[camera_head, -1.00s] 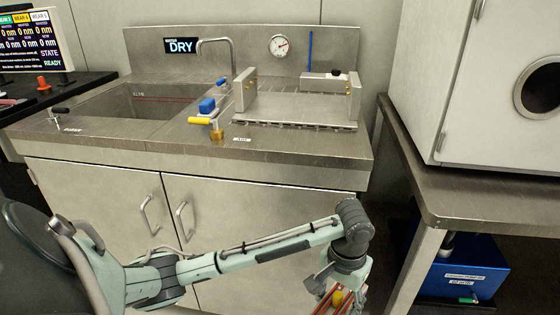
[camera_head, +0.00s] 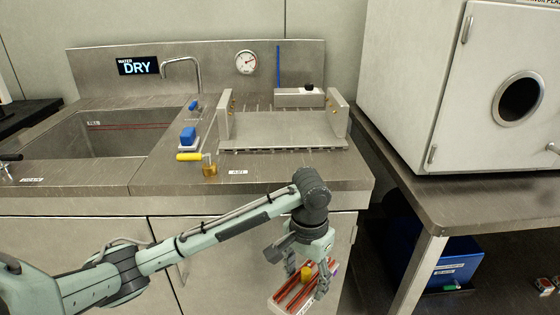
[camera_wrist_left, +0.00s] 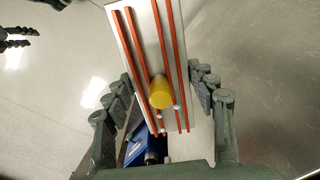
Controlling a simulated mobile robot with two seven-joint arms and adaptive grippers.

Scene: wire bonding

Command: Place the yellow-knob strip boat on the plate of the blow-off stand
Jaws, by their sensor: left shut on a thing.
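My left gripper (camera_head: 306,281) is shut on the strip boat (camera_head: 279,299), a pale flat carrier with red-orange rails and a yellow knob (camera_head: 306,271). It holds the boat in the air in front of the cabinet, below the counter edge. In the left wrist view the boat (camera_wrist_left: 183,50) extends away between the fingers, with the yellow knob (camera_wrist_left: 160,94) near them. The blow-off stand's flat metal plate (camera_head: 285,128) lies on the counter between two upright blocks and is bare.
A sink (camera_head: 120,140) is further left.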

